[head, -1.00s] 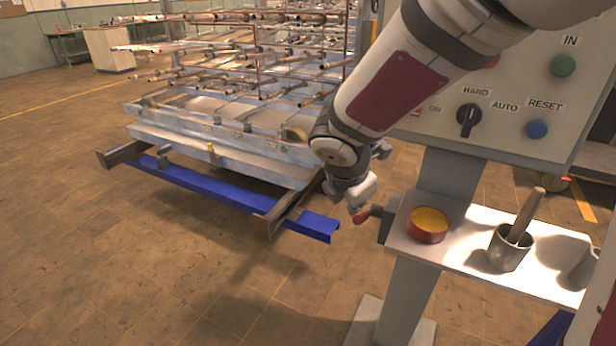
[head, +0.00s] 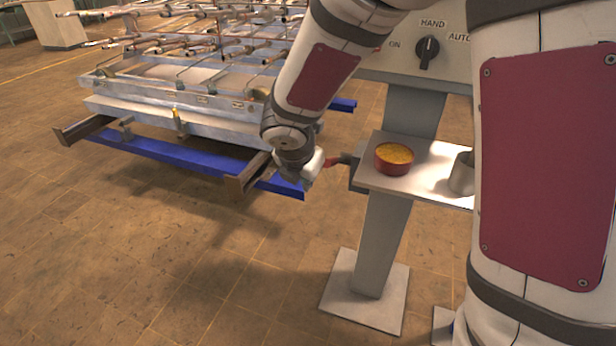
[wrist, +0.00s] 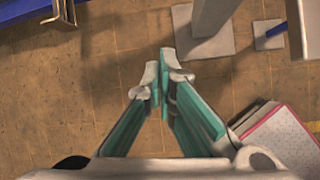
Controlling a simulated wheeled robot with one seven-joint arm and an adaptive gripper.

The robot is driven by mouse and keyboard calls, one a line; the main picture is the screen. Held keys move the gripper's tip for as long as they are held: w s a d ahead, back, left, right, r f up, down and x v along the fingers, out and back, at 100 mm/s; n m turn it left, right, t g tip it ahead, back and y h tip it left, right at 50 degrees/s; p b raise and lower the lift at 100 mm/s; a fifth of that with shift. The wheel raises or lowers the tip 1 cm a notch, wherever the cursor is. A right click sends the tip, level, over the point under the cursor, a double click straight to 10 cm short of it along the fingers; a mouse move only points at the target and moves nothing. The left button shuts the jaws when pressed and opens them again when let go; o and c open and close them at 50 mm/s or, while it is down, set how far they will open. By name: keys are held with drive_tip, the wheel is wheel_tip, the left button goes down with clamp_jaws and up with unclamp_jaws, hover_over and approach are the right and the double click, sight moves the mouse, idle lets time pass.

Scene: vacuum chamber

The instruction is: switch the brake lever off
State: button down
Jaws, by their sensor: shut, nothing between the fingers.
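The brake lever (head: 335,161) has a red handle. It sticks out to the left from a dark grey box on the side of the control stand, roughly level in the head view. My gripper (head: 314,166) is just left of the lever's free end; whether it touches the lever cannot be told. In the wrist view my gripper (wrist: 164,80) has its two green-sided fingers together at the tips, with nothing between them. The lever does not show in the wrist view.
A small shelf (head: 430,178) holds a red tin (head: 394,158) with yellow contents and a grey cup (head: 462,174). The control panel (head: 400,62) is above. A blue rail (head: 180,153) and pipe-laden rack (head: 180,95) stand left. The front floor (head: 200,270) is clear.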

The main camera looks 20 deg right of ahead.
drive_tip(key=b+x, duration=0.3)
drive_tip(key=x, duration=0.4)
drive_tip(key=shift+w+d+r+p, duration=0.8)
drive_tip(key=shift+w+d+r, duration=0.2)
drive_tip(key=shift+d+r, duration=0.25)
drive_tip(key=shift+a, duration=0.1)
drive_tip(key=shift+r, duration=0.2)
drive_tip(key=w+d+r+p, duration=0.1)
drive_tip(key=r+p, duration=0.2)
drive_tip(key=p, duration=0.1)
drive_tip(key=w+d+r+p, duration=0.1)
drive_tip(key=w+r+p, duration=0.1)
drive_tip(key=r+p, duration=0.1)
drive_tip(key=w+d+r+p, duration=0.2)
drive_tip(key=r+p, duration=0.1)
drive_tip(key=p, duration=0.3)
drive_tip(key=shift+w+d, duration=0.1)
drive_tip(key=shift+w, duration=0.1)
drive_tip(key=shift+w+d+r+p, duration=0.25)
drive_tip(key=shift+w+r+p, duration=0.05)
drive_tip(key=shift+w+p, duration=0.1)
drive_tip(key=shift+w+d+r+p, duration=0.25)
drive_tip(key=shift+w+r+p, duration=0.05)
drive_tip(key=shift+w+p, duration=0.15)
